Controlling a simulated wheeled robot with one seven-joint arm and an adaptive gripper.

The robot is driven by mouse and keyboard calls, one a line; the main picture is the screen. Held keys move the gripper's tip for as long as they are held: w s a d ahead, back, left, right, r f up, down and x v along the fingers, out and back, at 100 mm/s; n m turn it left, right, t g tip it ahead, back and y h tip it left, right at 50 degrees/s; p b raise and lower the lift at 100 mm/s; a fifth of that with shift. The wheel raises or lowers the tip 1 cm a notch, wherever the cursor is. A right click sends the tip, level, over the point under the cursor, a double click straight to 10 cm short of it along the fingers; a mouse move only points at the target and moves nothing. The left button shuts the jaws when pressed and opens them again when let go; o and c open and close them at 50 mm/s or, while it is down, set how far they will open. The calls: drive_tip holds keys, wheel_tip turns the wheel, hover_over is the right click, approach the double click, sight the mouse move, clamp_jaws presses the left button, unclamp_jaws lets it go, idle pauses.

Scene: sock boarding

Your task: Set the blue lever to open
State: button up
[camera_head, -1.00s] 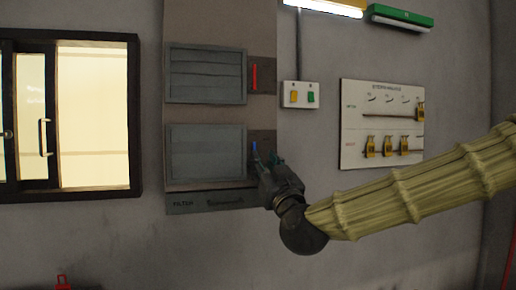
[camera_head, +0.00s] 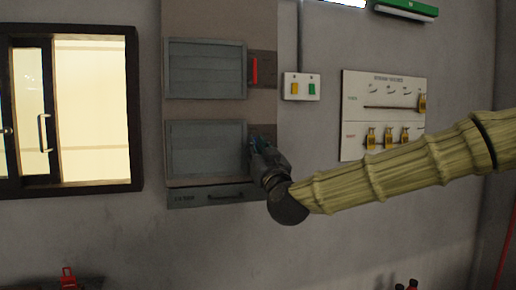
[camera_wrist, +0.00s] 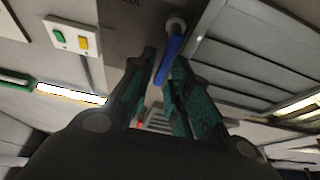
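The blue lever (camera_wrist: 171,58) shows in the wrist view as a slim bar fixed at its far end to a round pale pivot on the panel. My gripper (camera_wrist: 164,58) has its two green-padded fingers apart, one on each side of the lever, with a visible gap on the left side. Whether the right finger touches the lever I cannot tell. In the head view my gripper (camera_head: 257,143) is at the right edge of the lower louvred shutter (camera_head: 205,150) and hides most of the lever.
A red lever (camera_head: 254,71) stands upright beside the upper louvred shutter (camera_head: 205,69). To the right are a switch box (camera_head: 302,87) with yellow and green buttons and a white board (camera_head: 383,125) with brass padlocks. A window (camera_head: 95,110) is at left.

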clamp_jaws()
drive_tip(key=shift+f+m+b, duration=0.1)
drive_tip(key=shift+m+b, duration=0.3)
drive_tip(key=shift+b, duration=0.05)
drive_tip(key=shift+w+d+f+m+g+h+b, duration=0.15)
drive_tip(key=shift+d+f+m+g+h+b, duration=0.3)
drive_tip(key=shift+m+h+b, duration=1.8)
drive_tip(key=shift+w+d+f+m+g+h+b, duration=0.35)
drive_tip(key=shift+m+b, duration=0.95)
drive_tip(key=shift+m, duration=2.3)
drive_tip(key=shift+d+f+m+g+h+b, duration=0.2)
drive_tip(key=shift+d+m+h+b, duration=0.6)
drive_tip(key=shift+m+h+b, duration=1.5)
drive_tip(key=shift+f+m+y+p, duration=0.1)
drive_tip(key=shift+m+y+p, duration=0.4)
drive_tip(key=shift+m+y, duration=0.4)
drive_tip(key=shift+o, duration=2.4)
unclamp_jaws()
